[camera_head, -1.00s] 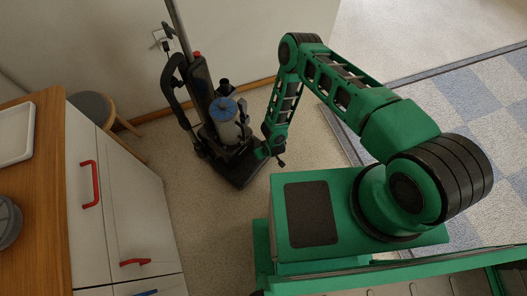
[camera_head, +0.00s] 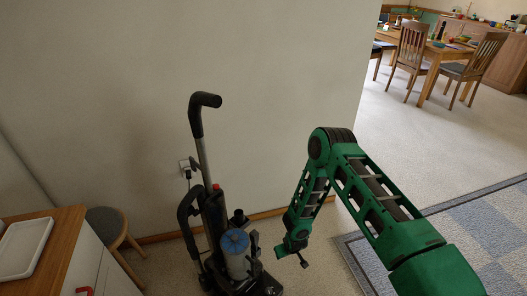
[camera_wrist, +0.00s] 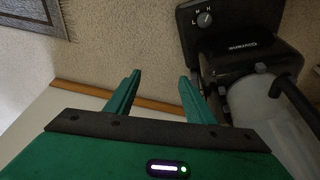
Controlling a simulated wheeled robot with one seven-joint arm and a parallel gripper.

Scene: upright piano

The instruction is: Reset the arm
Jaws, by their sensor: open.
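My green arm is bent at the elbow in the head view, its forearm hanging down. My gripper (camera_head: 292,256) is at its lower end, just right of an upright vacuum cleaner (camera_head: 235,252). In the wrist view my gripper (camera_wrist: 160,92) shows two green fingers, apart, with nothing between them. The vacuum's dark base and clear bin show close on the right of the wrist view (camera_wrist: 240,45). I cannot tell from the head view how wide the gap to the vacuum is.
A pale wall (camera_head: 270,90) stands behind the vacuum. A wooden-topped cabinet (camera_head: 62,240) with a white tray (camera_head: 22,248) and a round stool (camera_head: 108,226) are at left. A checkered rug (camera_head: 465,235) lies at right. A dining table (camera_head: 445,55) and chairs (camera_head: 408,55) stand far back right.

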